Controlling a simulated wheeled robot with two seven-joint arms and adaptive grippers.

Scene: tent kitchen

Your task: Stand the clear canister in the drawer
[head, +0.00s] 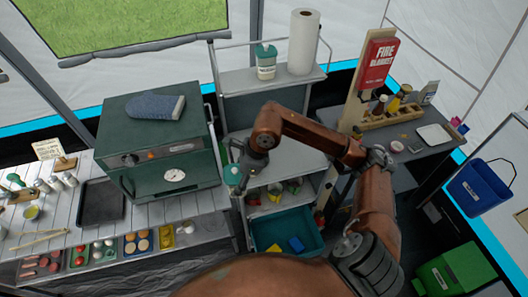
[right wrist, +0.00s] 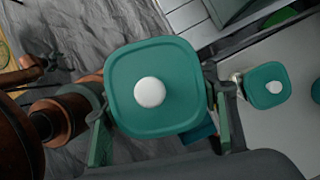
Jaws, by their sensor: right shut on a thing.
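A canister with a square teal lid and white knob (right wrist: 150,92) sits between the fingers of my right gripper (right wrist: 160,125) in the right wrist view. The lid hides its body there. In the head view the gripper (head: 243,168) is at the left side of the shelf unit, with the teal-lidded canister (head: 232,175) held beside it in the air. A teal open box that looks like the drawer (head: 262,241) is at the bottom of the shelf unit, below and right of the canister. It holds a blue and a yellow item. My left gripper is not in view.
Another teal-lidded canister (right wrist: 268,85) stands close to the right finger; a teal-lidded canister (head: 265,62) is on the top shelf beside a paper roll (head: 303,42). A green oven (head: 160,150) stands close left. Small items (head: 275,191) fill a lower shelf.

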